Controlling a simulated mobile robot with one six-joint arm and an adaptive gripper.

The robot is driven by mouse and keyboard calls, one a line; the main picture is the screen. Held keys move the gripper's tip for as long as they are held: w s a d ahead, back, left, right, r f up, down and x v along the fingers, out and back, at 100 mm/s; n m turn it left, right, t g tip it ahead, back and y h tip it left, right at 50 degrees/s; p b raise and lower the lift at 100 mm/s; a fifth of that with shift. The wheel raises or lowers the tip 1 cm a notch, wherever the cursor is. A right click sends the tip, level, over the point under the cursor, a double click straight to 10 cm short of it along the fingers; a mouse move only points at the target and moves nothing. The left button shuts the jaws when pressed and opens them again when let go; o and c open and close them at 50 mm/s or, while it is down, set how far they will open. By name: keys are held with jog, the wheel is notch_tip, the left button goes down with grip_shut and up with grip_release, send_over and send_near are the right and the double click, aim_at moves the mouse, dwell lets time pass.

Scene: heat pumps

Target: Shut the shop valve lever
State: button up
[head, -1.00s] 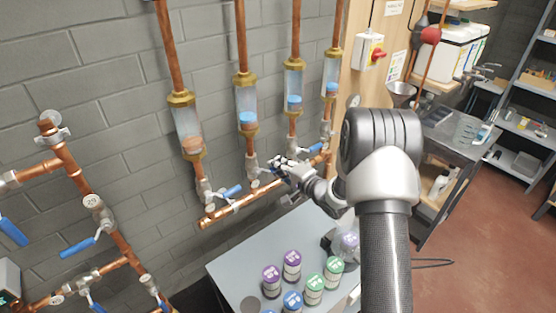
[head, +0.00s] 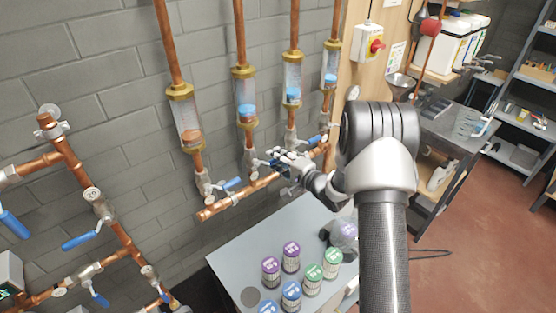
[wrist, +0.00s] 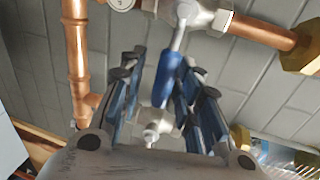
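A valve lever with a blue grip (wrist: 168,80) lies between the two fingers of my gripper (wrist: 160,90) in the wrist view. Its metal stem runs up to a silver valve body (wrist: 203,16) on a copper pipe. The fingers stand apart on both sides of the grip; a gap shows on each side, and I cannot tell if either touches it. In the head view my gripper (head: 279,158) is at the valves below the middle flow tubes and partly hides the lever there. No readable label shows which valve is the shop one.
Another blue lever (head: 232,183) is close to the left, under the orange-float tube (head: 185,118). A blue lever (head: 316,139) is to the right. The copper manifold (head: 243,194) runs just below. A grey table (head: 225,262) with several labelled cans stands beneath.

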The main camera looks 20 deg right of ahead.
jog(key=shift+r, duration=0.1)
jog(key=v, duration=1.2)
jog(key=shift+w+r, duration=0.1)
